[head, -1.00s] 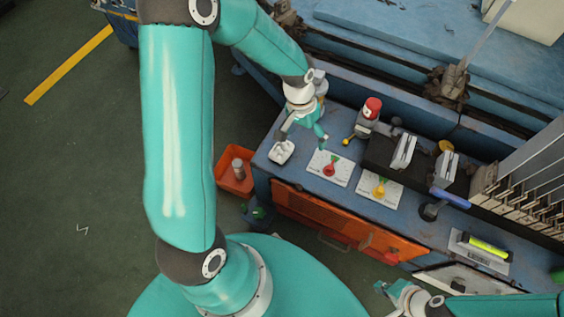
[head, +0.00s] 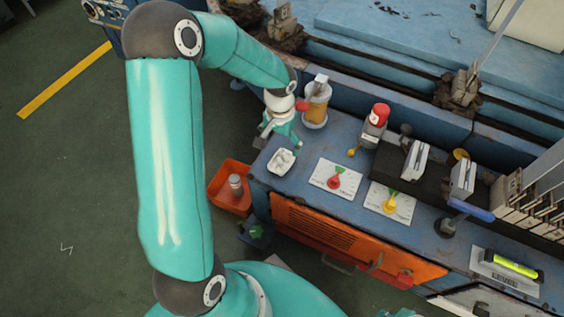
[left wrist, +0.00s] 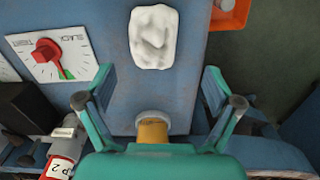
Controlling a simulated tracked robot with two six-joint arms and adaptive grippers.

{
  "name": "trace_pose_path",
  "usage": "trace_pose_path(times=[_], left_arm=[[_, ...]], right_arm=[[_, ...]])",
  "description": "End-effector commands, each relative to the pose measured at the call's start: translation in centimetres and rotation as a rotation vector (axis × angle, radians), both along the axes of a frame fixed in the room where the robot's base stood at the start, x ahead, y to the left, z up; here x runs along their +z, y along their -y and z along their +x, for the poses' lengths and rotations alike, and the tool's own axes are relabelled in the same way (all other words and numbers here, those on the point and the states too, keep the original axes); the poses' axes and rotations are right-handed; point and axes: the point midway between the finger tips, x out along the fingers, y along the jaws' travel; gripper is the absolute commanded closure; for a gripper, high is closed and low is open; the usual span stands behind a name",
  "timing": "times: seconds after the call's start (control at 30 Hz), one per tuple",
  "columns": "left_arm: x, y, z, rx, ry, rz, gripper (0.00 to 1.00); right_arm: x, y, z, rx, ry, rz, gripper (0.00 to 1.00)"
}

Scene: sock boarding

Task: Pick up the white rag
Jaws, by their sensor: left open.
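The white rag (head: 281,161) lies crumpled on the near left corner of the blue bench top. In the left wrist view the rag (left wrist: 153,38) is in full sight, ahead of the fingertips. My left gripper (head: 280,141) is open just behind the rag and apart from it. In the left wrist view the open left gripper (left wrist: 159,78) has empty space between its two teal fingers. Only a sliver of my right gripper (head: 398,313) shows at the bottom edge, so its jaws are hidden.
An amber container (head: 316,103) stands behind the left gripper. A red-capped bottle (head: 374,125) and two dial cards, one with a red knob (head: 335,178), one with a yellow knob (head: 389,203), are to the right. An orange bin (head: 222,202) sits left of the bench.

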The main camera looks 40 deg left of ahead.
Motion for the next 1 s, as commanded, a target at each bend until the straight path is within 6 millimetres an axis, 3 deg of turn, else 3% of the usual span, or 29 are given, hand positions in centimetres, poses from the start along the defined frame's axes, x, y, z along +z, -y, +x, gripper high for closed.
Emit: trace_pose_path(times=[0.23, 0.53, 0.8, 0.87, 1.0], left_arm=[[-1.5, 0.3, -0.1, -0.002, -0.001, 0.0, 0.09], [-5.5, 1.0, -0.5, -0.002, -0.002, 0.0, 0.09], [-5.7, 1.0, -0.4, -0.001, 0.001, -0.001, 0.09], [-5.7, 1.0, -0.4, -0.002, 0.001, -0.001, 0.15], [-5.7, 1.0, -0.4, -0.002, 0.001, 0.0, 0.39]], right_arm=[[-0.6, 0.0, 0.0, 0.0, 0.0, 0.0, 1.0], [-2.2, 0.0, 0.0, 0.0, 0.0, 0.0, 1.0], [-2.2, 0.0, 0.0, 0.0, 0.0, 0.0, 1.0], [-2.2, 0.0, 0.0, 0.0, 0.0, 0.0, 1.0], [-2.2, 0.0, 0.0, 0.0, 0.0, 0.0, 1.0]])
